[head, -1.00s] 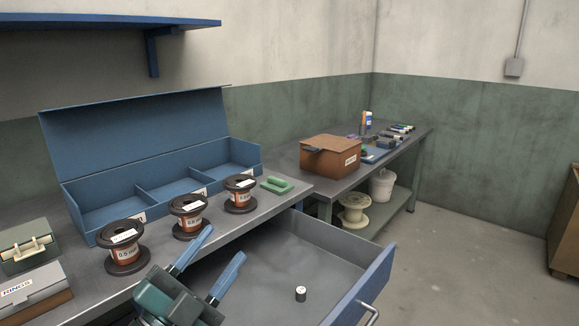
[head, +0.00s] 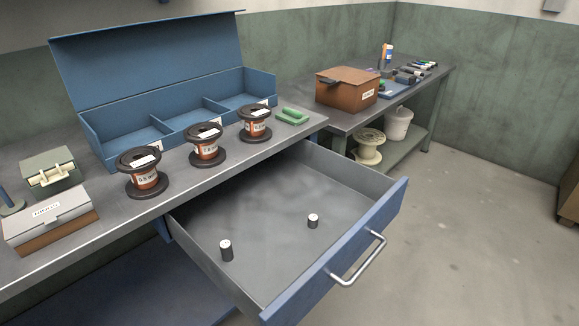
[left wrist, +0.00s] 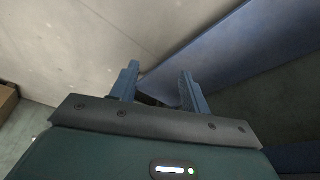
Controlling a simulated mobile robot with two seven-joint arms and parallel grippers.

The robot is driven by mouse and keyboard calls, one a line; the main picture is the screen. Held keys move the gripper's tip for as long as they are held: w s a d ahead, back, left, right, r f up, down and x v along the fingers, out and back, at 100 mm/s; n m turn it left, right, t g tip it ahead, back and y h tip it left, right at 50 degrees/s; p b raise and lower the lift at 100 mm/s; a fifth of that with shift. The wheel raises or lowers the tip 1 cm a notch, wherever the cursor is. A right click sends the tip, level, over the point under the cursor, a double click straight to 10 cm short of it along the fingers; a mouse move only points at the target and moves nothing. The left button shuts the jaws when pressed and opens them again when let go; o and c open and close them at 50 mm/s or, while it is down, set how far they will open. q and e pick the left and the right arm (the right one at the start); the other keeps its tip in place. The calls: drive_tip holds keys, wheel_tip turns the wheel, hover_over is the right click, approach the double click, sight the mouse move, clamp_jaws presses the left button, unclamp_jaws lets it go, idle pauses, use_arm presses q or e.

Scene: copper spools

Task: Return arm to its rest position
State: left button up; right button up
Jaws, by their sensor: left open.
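My left gripper (left wrist: 159,88) shows in the left wrist view with its two blue fingers apart and nothing between them. Beyond it are a pale wall or floor surface and a blue panel. Neither gripper shows in the head view now. Three copper spools with dark flanges stand upright on the bench: a left spool (head: 145,179), a middle spool (head: 206,147) and a right spool (head: 255,128). Behind them is an open blue box (head: 120,149) with three compartments that look empty and its lid raised.
The drawer (head: 270,225) is pulled out and holds two small dark cylinders with pale tops, one (head: 226,251) near and one (head: 313,221) farther right. A green handle-shaped piece (head: 293,116), a grey case (head: 48,215) and a green case (head: 47,172) rest on the bench. A brown box (head: 347,93) stands on the far table.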

use_arm(q)
drive_tip(key=w+d+t+h, duration=0.3)
drive_tip(key=w+d+t, duration=0.3)
wheel_tip(320, 180, up, 8)
drive_tip(key=m+t+p, duration=0.1)
drive_tip(key=p, duration=1.3)
drive_tip(key=shift+w+d+f, duration=0.15)
drive_tip(key=shift+d, duration=0.15)
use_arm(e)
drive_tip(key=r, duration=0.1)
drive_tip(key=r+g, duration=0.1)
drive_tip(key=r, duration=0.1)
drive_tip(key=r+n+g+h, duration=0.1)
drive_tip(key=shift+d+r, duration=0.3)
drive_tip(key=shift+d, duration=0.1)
use_arm(q)
drive_tip(key=shift+f, duration=0.15)
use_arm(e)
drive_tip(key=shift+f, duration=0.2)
